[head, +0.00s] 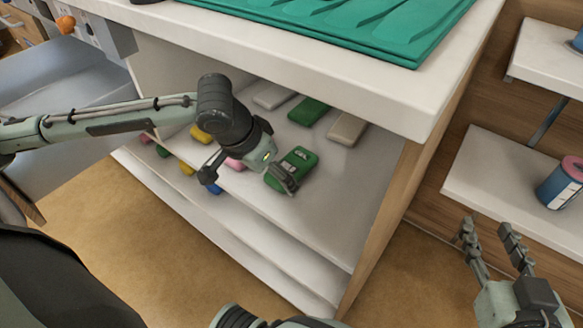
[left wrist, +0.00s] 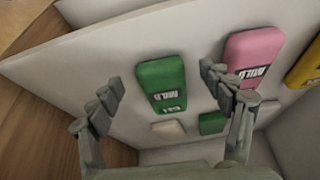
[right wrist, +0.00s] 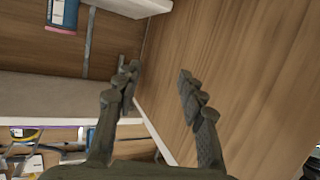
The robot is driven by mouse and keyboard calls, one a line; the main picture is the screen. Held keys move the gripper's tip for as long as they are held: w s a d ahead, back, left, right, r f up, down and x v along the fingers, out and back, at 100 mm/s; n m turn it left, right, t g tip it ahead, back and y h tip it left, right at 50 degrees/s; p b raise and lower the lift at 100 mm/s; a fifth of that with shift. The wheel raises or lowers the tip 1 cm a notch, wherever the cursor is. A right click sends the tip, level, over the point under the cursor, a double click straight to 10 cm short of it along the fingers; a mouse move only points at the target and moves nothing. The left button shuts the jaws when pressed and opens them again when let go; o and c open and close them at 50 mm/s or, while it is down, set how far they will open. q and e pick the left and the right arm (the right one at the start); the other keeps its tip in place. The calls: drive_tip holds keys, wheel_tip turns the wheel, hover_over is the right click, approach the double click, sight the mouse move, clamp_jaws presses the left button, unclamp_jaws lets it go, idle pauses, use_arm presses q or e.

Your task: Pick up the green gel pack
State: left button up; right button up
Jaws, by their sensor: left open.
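A green gel pack (head: 299,162) with a dark label lies on the white shelf under the counter, near the shelf's front. My left gripper (head: 245,178) is open at the shelf's front edge, with one finger partly covering this pack in the head view. In the left wrist view the green pack (left wrist: 161,80) shows between the open fingers (left wrist: 160,88), with nothing held. A second green pack (head: 309,111) lies further back, and shows partly in the left wrist view (left wrist: 212,123). My right gripper (head: 492,240) is open and empty, well to the right.
A pink pack (left wrist: 255,50) lies beside the front green one, with yellow packs (head: 200,134) further left. Pale packs (head: 347,129) lie behind. The counter (head: 400,95) overhangs the shelf, and a wooden side panel (head: 385,215) bounds its right. Wall shelves (head: 500,178) hold a blue container (head: 560,185).

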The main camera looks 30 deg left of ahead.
sight(288, 167)
use_arm(q)
drive_tip(key=w, duration=0.2)
drive_tip(key=w+d, duration=0.1)
drive_tip(key=w, duration=0.1)
drive_tip(key=shift+w, duration=0.35)
drive_tip(key=shift+f+b, duration=0.4)
drive_tip(key=shift+f, duration=0.15)
use_arm(e)
drive_tip(key=shift+t+y, duration=0.7)
drive_tip(key=shift+t, duration=0.2)
drive_tip(key=r, duration=0.1)
drive_tip(key=a+r, duration=0.2)
drive_tip(key=r, duration=0.1)
drive_tip(key=shift+w, duration=0.15)
use_arm(q)
drive_tip(key=shift+c, duration=0.6)
drive_tip(key=c, duration=1.3)
